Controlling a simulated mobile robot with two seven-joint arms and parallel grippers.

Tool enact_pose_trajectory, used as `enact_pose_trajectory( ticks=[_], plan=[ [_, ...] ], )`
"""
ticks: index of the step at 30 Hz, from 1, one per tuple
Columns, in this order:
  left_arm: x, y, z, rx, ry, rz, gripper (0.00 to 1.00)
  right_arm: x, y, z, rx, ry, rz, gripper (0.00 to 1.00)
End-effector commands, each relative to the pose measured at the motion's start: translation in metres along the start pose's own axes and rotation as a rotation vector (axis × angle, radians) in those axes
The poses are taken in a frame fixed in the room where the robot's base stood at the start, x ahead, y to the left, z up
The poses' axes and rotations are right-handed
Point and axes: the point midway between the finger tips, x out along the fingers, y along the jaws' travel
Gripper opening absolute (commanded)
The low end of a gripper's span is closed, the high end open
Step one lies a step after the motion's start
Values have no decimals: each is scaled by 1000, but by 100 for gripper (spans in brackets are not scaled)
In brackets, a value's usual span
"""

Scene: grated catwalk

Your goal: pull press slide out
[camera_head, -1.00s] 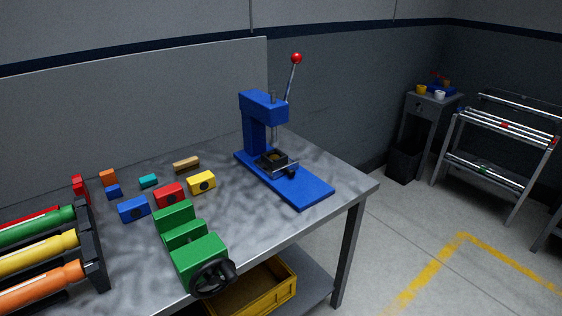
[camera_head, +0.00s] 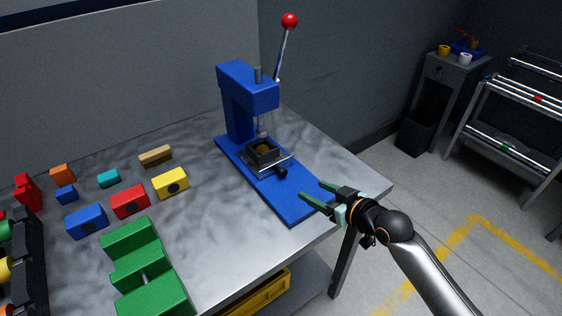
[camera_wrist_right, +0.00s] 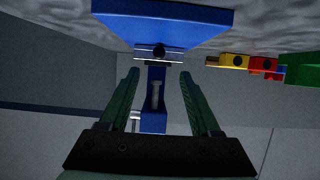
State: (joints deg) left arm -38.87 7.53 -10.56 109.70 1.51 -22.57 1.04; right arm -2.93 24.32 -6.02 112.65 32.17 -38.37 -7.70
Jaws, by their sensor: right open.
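The blue arbor press (camera_head: 247,110) stands on the metal table, with a red-knobbed lever (camera_head: 289,22) tilted up. Its slide (camera_head: 272,165) is a metal plate carrying a dark square block (camera_head: 262,151), with a small black knob (camera_head: 282,173) at the front. The slide sits on the blue base (camera_head: 294,204). My right gripper (camera_head: 310,191) is open and empty, over the front right end of the base, apart from the knob. In the right wrist view the black knob (camera_wrist_right: 159,52) shows ahead between the open fingers (camera_wrist_right: 160,95). My left gripper is not in view.
A green vise (camera_head: 140,262) stands at the table's front. Red, yellow and blue blocks (camera_head: 129,201) lie left of the press. A dark rack (camera_head: 30,265) is at the left edge. The table's right edge (camera_head: 375,200) is close to my right arm.

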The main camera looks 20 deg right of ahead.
Motion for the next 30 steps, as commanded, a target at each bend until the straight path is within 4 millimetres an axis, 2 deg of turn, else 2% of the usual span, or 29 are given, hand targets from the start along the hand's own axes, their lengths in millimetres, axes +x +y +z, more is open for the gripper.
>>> enact_pose_trajectory(
  ticks=[5,8,21,30],
  plan=[
    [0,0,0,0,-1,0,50,4,2,-5,-2,5,-2,64],
    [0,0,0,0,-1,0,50,13,2,-5,0,5,-2,64],
    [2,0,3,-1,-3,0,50,88,1,-5,0,5,-1,64],
    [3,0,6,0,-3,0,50,120,1,-5,-1,6,-2,64]
  ],
)
